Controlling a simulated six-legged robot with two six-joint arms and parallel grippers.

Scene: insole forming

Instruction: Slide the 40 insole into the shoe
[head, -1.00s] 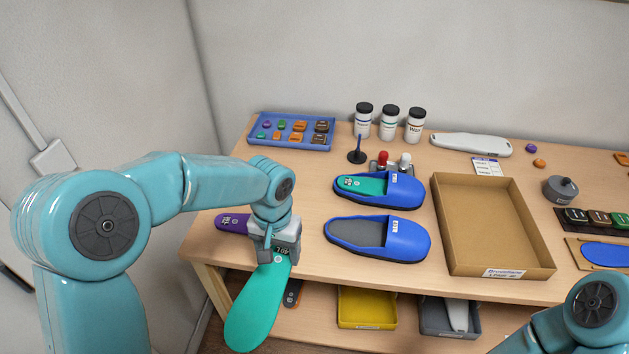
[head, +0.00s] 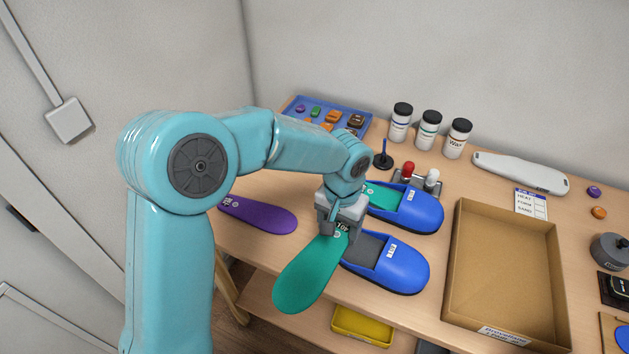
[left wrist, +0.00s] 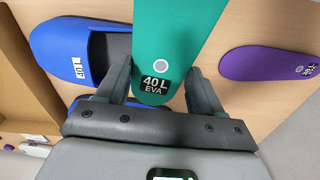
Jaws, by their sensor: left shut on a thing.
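My left gripper (head: 340,225) is shut on a green insole (head: 303,278), holding it by one end, with the broad end reaching toward the front left. In the left wrist view the insole (left wrist: 165,35) reads "40L EVA" between the two fingers (left wrist: 158,88). The nearer blue shoe (head: 405,268) lies just right of the gripper and insole, its grey inside partly hidden by them. In the left wrist view this shoe (left wrist: 60,48) bears a 40 L label. The farther blue shoe (head: 415,210) has a green insole (head: 382,196) in it. My right gripper is out of view.
A purple insole (head: 258,214) lies left on the table. A cardboard box (head: 452,255) stands right of the shoes. Behind them are a red-and-white-knobbed fixture (head: 418,181), several jars (head: 429,130) and a blue tray (head: 362,112). A yellow bin (head: 360,328) sits below.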

